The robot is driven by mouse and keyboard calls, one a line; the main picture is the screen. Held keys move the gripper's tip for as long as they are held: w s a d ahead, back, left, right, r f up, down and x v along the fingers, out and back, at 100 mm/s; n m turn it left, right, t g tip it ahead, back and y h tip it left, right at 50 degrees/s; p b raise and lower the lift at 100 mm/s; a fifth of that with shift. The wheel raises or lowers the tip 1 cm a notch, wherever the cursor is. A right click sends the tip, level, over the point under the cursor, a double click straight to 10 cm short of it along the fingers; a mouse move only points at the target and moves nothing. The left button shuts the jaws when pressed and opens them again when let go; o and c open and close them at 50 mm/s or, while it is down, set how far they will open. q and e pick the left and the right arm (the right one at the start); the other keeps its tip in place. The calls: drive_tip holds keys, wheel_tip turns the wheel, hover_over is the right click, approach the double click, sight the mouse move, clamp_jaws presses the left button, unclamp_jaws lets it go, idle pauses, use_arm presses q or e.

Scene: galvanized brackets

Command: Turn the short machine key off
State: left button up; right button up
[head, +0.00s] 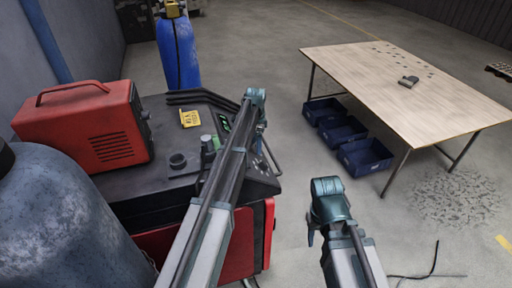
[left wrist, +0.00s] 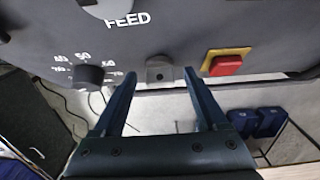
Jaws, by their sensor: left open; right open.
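The short key (left wrist: 160,70) is a small grey piece with a hole, on the dark machine panel (left wrist: 190,32) in the left wrist view. The open fingers of my left gripper (left wrist: 158,92) reach toward the panel with the key between and just beyond their tips, apart from it. In the head view my left gripper (head: 262,126) is at the machine's right side, partly hidden by my arm, and the key cannot be made out. My right gripper (head: 312,234) is open and empty over the floor, partly hidden by its arm.
A numbered knob (left wrist: 89,75) and a red switch (left wrist: 227,65) on a yellow plate flank the key. A red box (head: 85,125) sits on the machine, beside a grey cylinder (head: 60,225). Blue bins (head: 342,130) stand under the table (head: 420,100). Floor between is clear.

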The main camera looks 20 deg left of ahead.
use_arm(q)
clamp_jaws()
idle(0.3)
